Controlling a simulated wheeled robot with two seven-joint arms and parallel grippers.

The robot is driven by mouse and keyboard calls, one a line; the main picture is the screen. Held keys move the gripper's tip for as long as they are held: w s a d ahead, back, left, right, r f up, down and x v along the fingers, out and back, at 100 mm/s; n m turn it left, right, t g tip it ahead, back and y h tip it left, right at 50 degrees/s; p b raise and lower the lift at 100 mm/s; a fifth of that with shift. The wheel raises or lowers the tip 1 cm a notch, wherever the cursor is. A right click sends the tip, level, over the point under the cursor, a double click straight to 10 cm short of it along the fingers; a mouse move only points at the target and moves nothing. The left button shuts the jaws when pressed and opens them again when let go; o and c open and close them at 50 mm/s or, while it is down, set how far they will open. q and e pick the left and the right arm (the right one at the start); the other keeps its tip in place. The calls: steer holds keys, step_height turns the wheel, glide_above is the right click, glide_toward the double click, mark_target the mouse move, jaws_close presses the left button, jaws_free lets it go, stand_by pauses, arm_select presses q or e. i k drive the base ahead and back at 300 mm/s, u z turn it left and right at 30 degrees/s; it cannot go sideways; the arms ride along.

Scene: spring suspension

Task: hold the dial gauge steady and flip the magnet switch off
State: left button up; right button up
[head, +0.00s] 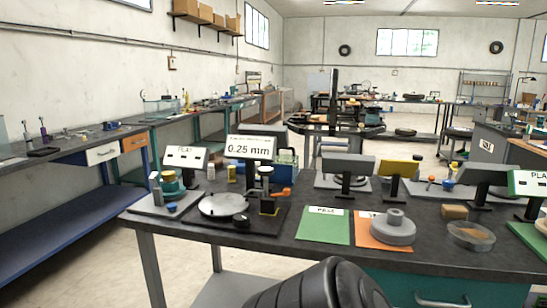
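A small upright stand (267,190) with a pale round head, likely the dial gauge, is at the right of a dark plate on the near workbench. An orange lever-like part (284,192) sticks out at its right side; I cannot tell its switch position. A pale grey disc (223,205) lies left of the stand on the same plate. A sign reading 0.25 mm (249,148) stands behind them. Neither of my grippers is in view, and nothing is seen touching the stand.
A green mat (323,227), an orange mat (377,230) with grey stepped discs (394,228), and a clear dish (471,236) lie right. A black rounded form covers the bottom centre.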

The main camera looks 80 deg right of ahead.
mark_target(286, 191)
steer(key=z, duration=2.15)
